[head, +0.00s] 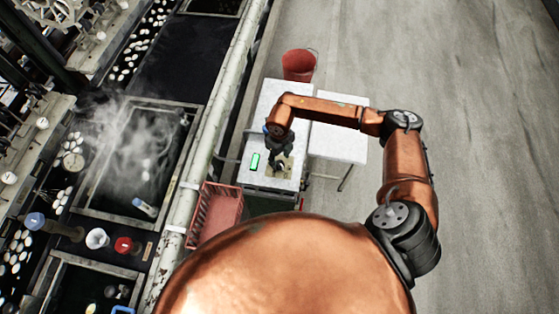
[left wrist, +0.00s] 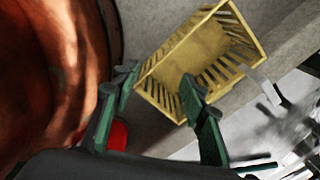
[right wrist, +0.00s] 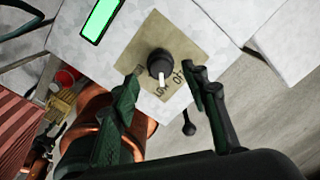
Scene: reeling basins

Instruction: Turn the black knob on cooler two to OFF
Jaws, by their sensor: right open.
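The black knob (right wrist: 161,62) sits on a tan plate (right wrist: 185,45) on the white top, seen in the right wrist view. Its white pointer faces the lettering that seems to read LOW; OFF is printed to the right of that. A green display (right wrist: 100,20) lies beside the plate and shows in the head view (head: 254,161). My right gripper (right wrist: 166,77) is open, its fingers apart on either side of the knob's near side; contact cannot be told. In the head view, my right gripper (head: 280,160) hides the knob. My left gripper (left wrist: 159,77) is open and empty.
A second white table (head: 338,142) stands to the right. A red bucket (head: 299,65) is behind, and a red crate (head: 215,213) is at the left. A yellow crate (left wrist: 200,55) shows beyond my left fingers. Steaming basins (head: 140,165) line the left; open floor lies right.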

